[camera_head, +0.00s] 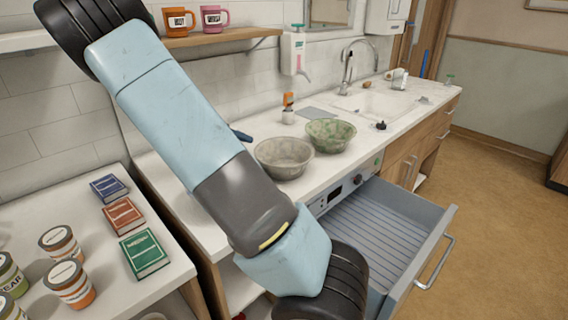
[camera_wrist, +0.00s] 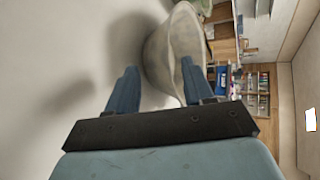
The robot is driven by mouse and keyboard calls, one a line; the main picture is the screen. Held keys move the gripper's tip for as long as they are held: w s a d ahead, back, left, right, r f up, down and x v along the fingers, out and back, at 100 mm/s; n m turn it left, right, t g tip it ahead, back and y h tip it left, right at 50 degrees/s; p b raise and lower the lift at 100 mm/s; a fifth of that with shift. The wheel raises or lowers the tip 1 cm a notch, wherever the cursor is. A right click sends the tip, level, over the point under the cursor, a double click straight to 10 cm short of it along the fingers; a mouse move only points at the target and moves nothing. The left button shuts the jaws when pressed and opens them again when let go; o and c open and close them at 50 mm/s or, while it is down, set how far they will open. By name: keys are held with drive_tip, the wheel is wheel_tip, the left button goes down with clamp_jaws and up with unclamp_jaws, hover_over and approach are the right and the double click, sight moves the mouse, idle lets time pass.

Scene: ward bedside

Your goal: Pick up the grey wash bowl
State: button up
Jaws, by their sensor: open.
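The grey wash bowl (camera_head: 284,160) stands upright on the white counter, just right of my arm in the head view. In the wrist view the grey bowl (camera_wrist: 165,50) shows large and sideways, close ahead of my gripper (camera_wrist: 160,70). The two blue fingers are spread apart. The left finger is outside the bowl over the counter, and the right finger overlaps the bowl's rim side. I cannot tell whether either finger touches it. In the head view my arm hides most of the gripper; a dark blue finger part shows left of the bowl.
A green mottled bowl (camera_head: 331,135) stands close behind the grey one. A pump bottle (camera_head: 288,110), sink (camera_head: 380,101) and tap (camera_head: 347,65) lie beyond. An open drawer (camera_head: 385,235) juts out below the counter.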

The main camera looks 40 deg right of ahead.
sight(261, 150)
drive_tip(key=shift+x, duration=3)
drive_tip(key=shift+s, duration=0.15)
drive_tip(key=shift+c, duration=0.3)
clamp_jaws()
